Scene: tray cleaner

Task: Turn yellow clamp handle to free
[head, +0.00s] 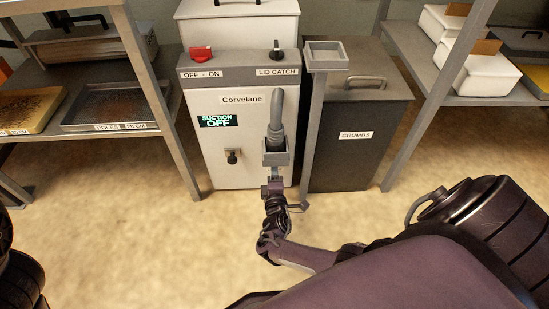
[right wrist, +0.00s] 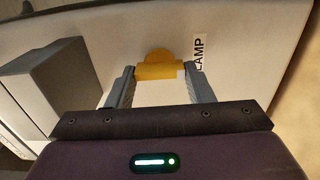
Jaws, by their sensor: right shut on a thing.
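The yellow clamp handle (right wrist: 157,66) shows in the right wrist view on a pale panel, beside a label (right wrist: 199,50) that partly reads "CLAMP". My right gripper (right wrist: 160,76) is shut on the handle, one finger at each side of it. In the head view my right gripper (head: 274,173) reaches up to the front of the white Corvelane machine (head: 225,160), just below a grey holder (head: 276,157). The handle cannot be made out in the head view. My left gripper is not in view.
A grey hose nozzle (head: 276,110) stands in the holder. The machine's display (head: 218,121) reads "SUCTION OFF". A dark crumbs bin (head: 357,155) stands at the right, with a grey post (head: 313,120) between. Shelves with trays flank both. The floor (head: 150,240) in front is clear.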

